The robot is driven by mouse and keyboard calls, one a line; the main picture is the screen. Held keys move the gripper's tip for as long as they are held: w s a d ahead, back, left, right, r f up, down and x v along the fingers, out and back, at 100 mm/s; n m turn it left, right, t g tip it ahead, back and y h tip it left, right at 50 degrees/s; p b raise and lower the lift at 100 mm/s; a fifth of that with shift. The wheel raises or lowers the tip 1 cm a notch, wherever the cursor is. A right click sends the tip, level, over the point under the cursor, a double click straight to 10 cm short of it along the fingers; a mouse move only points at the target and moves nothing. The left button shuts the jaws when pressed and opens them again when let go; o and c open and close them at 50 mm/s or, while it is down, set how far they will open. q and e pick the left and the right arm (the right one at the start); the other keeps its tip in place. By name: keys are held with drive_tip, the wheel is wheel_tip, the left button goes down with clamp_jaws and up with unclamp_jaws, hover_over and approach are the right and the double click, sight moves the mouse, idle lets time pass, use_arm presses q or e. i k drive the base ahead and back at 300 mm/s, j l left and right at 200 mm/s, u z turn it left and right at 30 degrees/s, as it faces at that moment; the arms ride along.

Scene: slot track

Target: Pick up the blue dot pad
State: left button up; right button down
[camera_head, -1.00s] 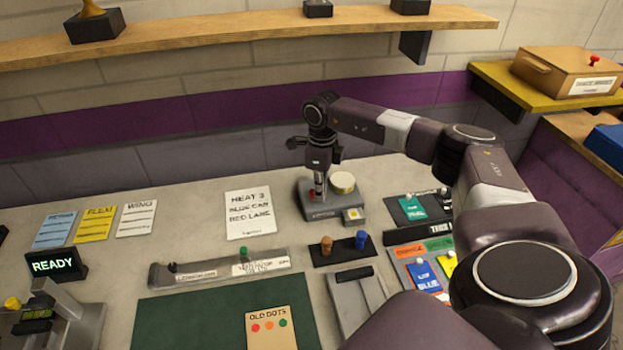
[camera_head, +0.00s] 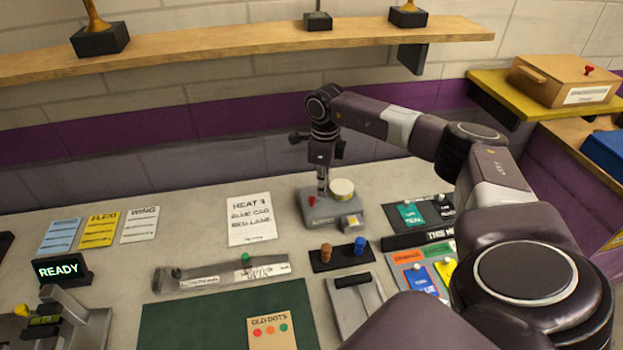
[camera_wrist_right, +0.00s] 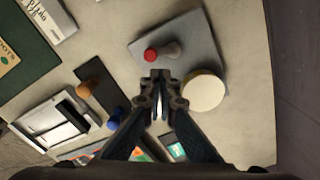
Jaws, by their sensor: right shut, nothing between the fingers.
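A blue pad (camera_head: 421,279) with a white knob lies among orange, green and yellow ones in the tray at the right of the table, close to my right arm in the head view. I take it for the blue dot pad; its label is too small to read for certain. My right gripper (camera_head: 322,168) is away from it, up and to the left, above a grey device (camera_head: 314,214). In the right wrist view, my right gripper (camera_wrist_right: 162,85) is shut and empty over the same device (camera_wrist_right: 205,60). My left gripper is out of view.
The device carries a red button (camera_wrist_right: 150,55) and a cream disc (camera_wrist_right: 203,91). A black holder (camera_head: 340,259) has a brown and a blue peg. A second tray (camera_head: 418,214) stands behind the pads. A green mat (camera_head: 200,318) lies in front. A wooden shelf (camera_head: 250,48) overhangs behind.

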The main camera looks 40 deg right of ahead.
sight(360, 243)
drive_tip(key=k, duration=2)
